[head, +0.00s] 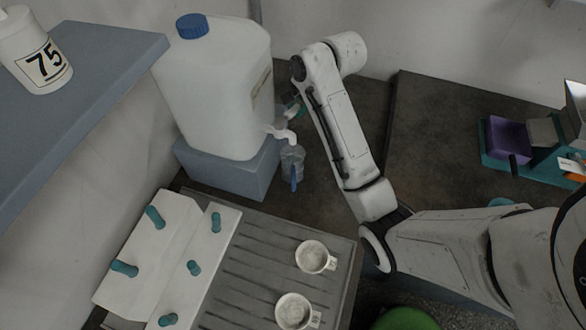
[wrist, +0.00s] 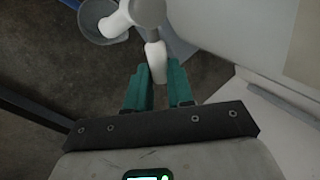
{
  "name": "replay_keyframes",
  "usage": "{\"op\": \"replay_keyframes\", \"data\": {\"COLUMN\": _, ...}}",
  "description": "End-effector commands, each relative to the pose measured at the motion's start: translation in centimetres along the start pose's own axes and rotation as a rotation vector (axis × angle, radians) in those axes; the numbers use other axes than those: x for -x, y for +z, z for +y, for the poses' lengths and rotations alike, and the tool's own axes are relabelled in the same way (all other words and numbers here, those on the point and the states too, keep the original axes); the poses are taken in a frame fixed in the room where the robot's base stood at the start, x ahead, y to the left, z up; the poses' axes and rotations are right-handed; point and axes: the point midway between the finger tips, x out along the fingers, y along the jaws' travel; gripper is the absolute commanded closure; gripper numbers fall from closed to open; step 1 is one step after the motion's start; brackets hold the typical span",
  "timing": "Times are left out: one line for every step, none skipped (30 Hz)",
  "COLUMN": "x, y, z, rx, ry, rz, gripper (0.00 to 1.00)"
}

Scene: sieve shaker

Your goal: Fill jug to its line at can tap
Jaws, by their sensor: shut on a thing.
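The can (head: 212,95) is a large white container with a blue cap on a blue-grey block (head: 232,168). Its white tap (head: 282,134) sticks out low on the right side. The clear jug (head: 292,158) with a blue handle stands upright under the tap; its line and water level are too small to make out. In the wrist view the jug's grey round rim (wrist: 92,24) shows partly behind the tap. My gripper (wrist: 158,84) has its teal fingers shut on the white tap lever (wrist: 155,60). In the head view my gripper (head: 297,108) is partly hidden beside the can.
Two white cups (head: 315,257) stand on a slatted grey tray (head: 262,258). Left of it is a white board with teal pegs (head: 165,255). A grey shelf (head: 85,75) holds a bottle marked 75 (head: 38,50). A purple box (head: 507,137) sits far right. Dark counter beside the jug is clear.

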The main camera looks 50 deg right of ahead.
Motion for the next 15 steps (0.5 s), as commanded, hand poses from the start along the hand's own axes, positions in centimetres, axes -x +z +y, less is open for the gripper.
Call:
{"op": "replay_keyframes", "data": {"x": -0.44, "y": 0.41, "z": 0.44, "rx": 0.004, "ry": 0.015, "rz": -0.012, "gripper": 1.00}}
{"op": "replay_keyframes", "data": {"x": -0.44, "y": 0.41, "z": 0.44, "rx": 0.004, "ry": 0.015, "rz": -0.012, "gripper": 1.00}}
{"op": "replay_keyframes", "data": {"x": -0.44, "y": 0.41, "z": 0.44, "rx": 0.004, "ry": 0.015, "rz": -0.012, "gripper": 1.00}}
{"op": "replay_keyframes", "data": {"x": -0.44, "y": 0.41, "z": 0.44, "rx": 0.004, "ry": 0.015, "rz": -0.012, "gripper": 1.00}}
{"op": "replay_keyframes", "data": {"x": -0.44, "y": 0.41, "z": 0.44, "rx": 0.004, "ry": 0.015, "rz": -0.012, "gripper": 1.00}}
{"op": "replay_keyframes", "data": {"x": -0.44, "y": 0.41, "z": 0.44, "rx": 0.004, "ry": 0.015, "rz": -0.012, "gripper": 1.00}}
{"op": "replay_keyframes", "data": {"x": -0.44, "y": 0.41, "z": 0.44, "rx": 0.004, "ry": 0.015, "rz": -0.012, "gripper": 1.00}}
{"op": "replay_keyframes", "data": {"x": -0.44, "y": 0.41, "z": 0.44, "rx": 0.004, "ry": 0.015, "rz": -0.012, "gripper": 1.00}}
{"op": "replay_keyframes", "data": {"x": -0.44, "y": 0.41, "z": 0.44, "rx": 0.004, "ry": 0.015, "rz": -0.012, "gripper": 1.00}}
{"op": "replay_keyframes", "data": {"x": -0.44, "y": 0.41, "z": 0.43, "rx": 0.004, "ry": 0.015, "rz": -0.012, "gripper": 1.00}}
{"op": "replay_keyframes", "data": {"x": -0.45, "y": 0.40, "z": 0.40, "rx": 0.007, "ry": 0.015, "rz": -0.013, "gripper": 1.00}}
{"op": "replay_keyframes", "data": {"x": -0.49, "y": 0.36, "z": 0.29, "rx": 0.020, "ry": 0.015, "rz": -0.020, "gripper": 1.00}}
{"op": "replay_keyframes", "data": {"x": -0.54, "y": 0.31, "z": 0.15, "rx": 0.039, "ry": 0.015, "rz": -0.029, "gripper": 1.00}}
{"op": "replay_keyframes", "data": {"x": -0.62, "y": 0.31, "z": -0.02, "rx": 0.062, "ry": 0.015, "rz": -0.041, "gripper": 1.00}}
{"op": "replay_keyframes", "data": {"x": -0.72, "y": 0.32, "z": -0.23, "rx": 0.096, "ry": 0.015, "rz": -0.058, "gripper": 1.00}}
